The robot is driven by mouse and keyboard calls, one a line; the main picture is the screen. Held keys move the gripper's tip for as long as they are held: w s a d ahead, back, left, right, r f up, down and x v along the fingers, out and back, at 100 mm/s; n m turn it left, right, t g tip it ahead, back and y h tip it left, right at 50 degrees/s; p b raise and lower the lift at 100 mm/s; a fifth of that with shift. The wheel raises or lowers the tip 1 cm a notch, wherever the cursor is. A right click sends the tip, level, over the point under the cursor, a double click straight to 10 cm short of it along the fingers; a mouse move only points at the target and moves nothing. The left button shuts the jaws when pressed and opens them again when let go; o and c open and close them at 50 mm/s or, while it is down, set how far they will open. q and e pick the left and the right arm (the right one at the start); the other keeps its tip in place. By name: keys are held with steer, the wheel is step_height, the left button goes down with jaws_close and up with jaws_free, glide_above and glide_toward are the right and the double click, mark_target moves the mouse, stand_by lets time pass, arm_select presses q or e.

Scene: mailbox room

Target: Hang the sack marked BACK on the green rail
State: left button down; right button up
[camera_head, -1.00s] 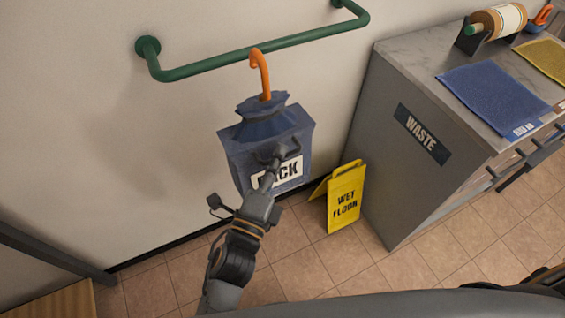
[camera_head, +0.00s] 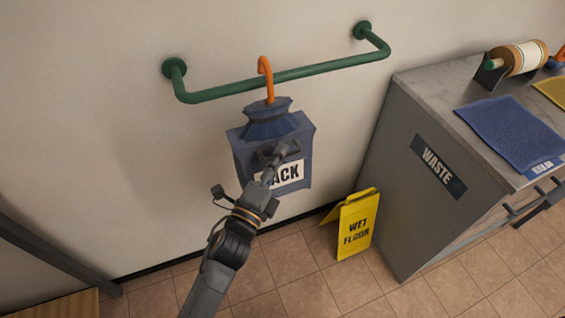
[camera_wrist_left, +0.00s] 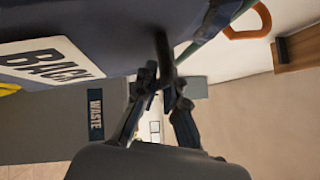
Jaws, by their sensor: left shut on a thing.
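The blue sack (camera_head: 262,132) with a white label, partly covered so that "ACK" shows, hangs upright in front of the wall. The wrist view shows the full word BACK on its label (camera_wrist_left: 50,62). Its orange hook (camera_head: 269,88) stands up from the sack's neck and crosses in front of the green rail (camera_head: 225,90), its curved top above the bar. I cannot tell whether the hook is over the rail. My left gripper (camera_head: 280,153) is shut on the sack's dark front handle (camera_wrist_left: 165,58). My right gripper is not in view.
A grey WASTE cabinet (camera_head: 420,215) with a marble top stands to the right. A yellow wet floor sign (camera_head: 357,225) stands on the tiles beside the cabinet. The wall left of the sack is clear.

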mark_target(273, 146)
arm_select(q)
steer(key=shift+w+a+r, duration=0.1)
steer(key=shift+w+a, duration=0.2)
steer(key=shift+w, duration=0.5)
steer(key=shift+w+a+r, duration=0.1)
steer(key=shift+w+a, duration=0.15)
steer(key=shift+w, duration=0.55)
steer(key=shift+f+b, duration=1.95)
steer(key=shift+f, duration=0.3)
steer(key=c, duration=1.4)
jaws_free()
steer(key=shift+o, duration=0.2)
steer(key=shift+f, duration=0.15)
steer(key=shift+s, duration=0.15)
